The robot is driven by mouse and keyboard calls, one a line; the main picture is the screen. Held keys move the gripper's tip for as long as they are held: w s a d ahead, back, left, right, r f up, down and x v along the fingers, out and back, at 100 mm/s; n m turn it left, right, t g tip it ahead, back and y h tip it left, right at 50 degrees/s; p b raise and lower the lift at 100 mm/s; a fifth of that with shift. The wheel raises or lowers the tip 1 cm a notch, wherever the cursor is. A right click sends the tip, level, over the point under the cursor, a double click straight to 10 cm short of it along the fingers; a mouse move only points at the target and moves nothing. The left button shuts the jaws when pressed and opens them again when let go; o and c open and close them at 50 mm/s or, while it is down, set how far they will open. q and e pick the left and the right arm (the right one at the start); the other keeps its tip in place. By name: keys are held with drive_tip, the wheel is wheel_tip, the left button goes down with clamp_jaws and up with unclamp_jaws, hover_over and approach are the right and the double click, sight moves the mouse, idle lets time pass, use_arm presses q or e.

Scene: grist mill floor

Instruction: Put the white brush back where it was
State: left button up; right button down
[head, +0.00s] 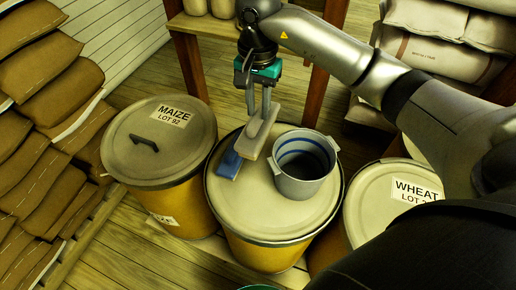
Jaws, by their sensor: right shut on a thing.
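My right gripper (259,112) reaches down from the top over the middle drum. It is shut on the white brush (259,140), a pale, off-white block held tilted. The brush is just above or touching the lid of the middle drum (276,222); I cannot tell which. A blue block-like thing (229,164), perhaps another brush, lies on the lid just left of the white brush. A grey pail (304,184) with blue bands inside stands on the lid to the right, close beside the white brush. My left gripper is not in view.
A drum marked maize (144,165) with a handled lid stands at the left. A drum marked wheat (375,215) stands at the right, partly behind my arm. Brown sacks (60,85) are stacked at the left. The front of the middle lid is clear.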

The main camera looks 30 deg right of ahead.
wheel_tip(320, 180, down, 11)
drive_tip(key=shift+r+b, duration=0.1)
drive_tip(key=shift+b, duration=0.5)
drive_tip(key=shift+f+b, duration=0.3)
drive_tip(key=shift+f, duration=1.65)
drive_tip(key=shift+w+f, duration=0.1)
drive_tip(key=shift+f, duration=0.15)
drive_tip(key=c, duration=0.7)
unclamp_jaws()
drive_tip(key=shift+r, duration=0.15)
